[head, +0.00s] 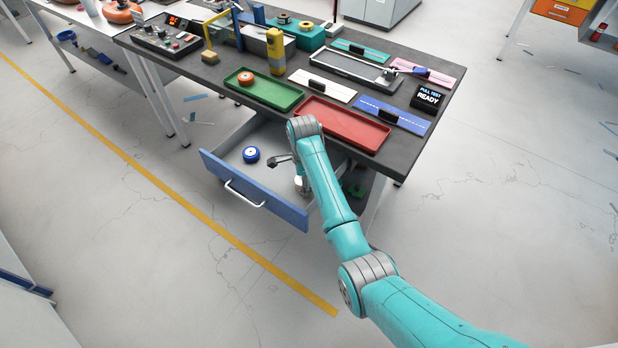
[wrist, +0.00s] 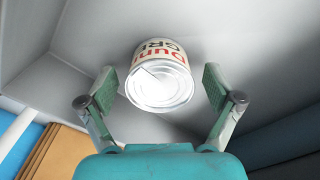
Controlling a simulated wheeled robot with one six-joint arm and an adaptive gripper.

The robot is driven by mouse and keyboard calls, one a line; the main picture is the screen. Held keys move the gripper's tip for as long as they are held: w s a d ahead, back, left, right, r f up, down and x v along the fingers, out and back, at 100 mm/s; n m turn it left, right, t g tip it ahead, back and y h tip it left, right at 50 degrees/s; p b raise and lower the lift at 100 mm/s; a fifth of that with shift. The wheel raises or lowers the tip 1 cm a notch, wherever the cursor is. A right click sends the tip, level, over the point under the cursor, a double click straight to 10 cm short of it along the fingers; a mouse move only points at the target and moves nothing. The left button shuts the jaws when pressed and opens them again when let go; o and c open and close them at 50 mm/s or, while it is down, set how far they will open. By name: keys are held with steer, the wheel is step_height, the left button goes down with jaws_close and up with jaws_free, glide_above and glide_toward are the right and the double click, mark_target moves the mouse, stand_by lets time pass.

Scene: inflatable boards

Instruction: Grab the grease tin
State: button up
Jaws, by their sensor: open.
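The grease tin (wrist: 158,75) is a short white can with red and dark lettering and a bright metal end. It is inside the open drawer (head: 262,196), close to a drawer wall. In the head view a small pale part of the tin (head: 299,184) shows beside my arm; the rest is hidden. My gripper (wrist: 160,88) is open, with one finger on each side of the tin in the wrist view. The fingers appear apart from the tin.
A blue roll (head: 251,154) lies in the drawer, left of my gripper. The workbench (head: 292,117) above carries a red tray (head: 341,124), a green tray (head: 264,90) and several tools. The drawer's blue front (head: 254,190) and the bench edge border the space around my arm.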

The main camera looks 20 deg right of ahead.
steer(key=c, duration=1.3)
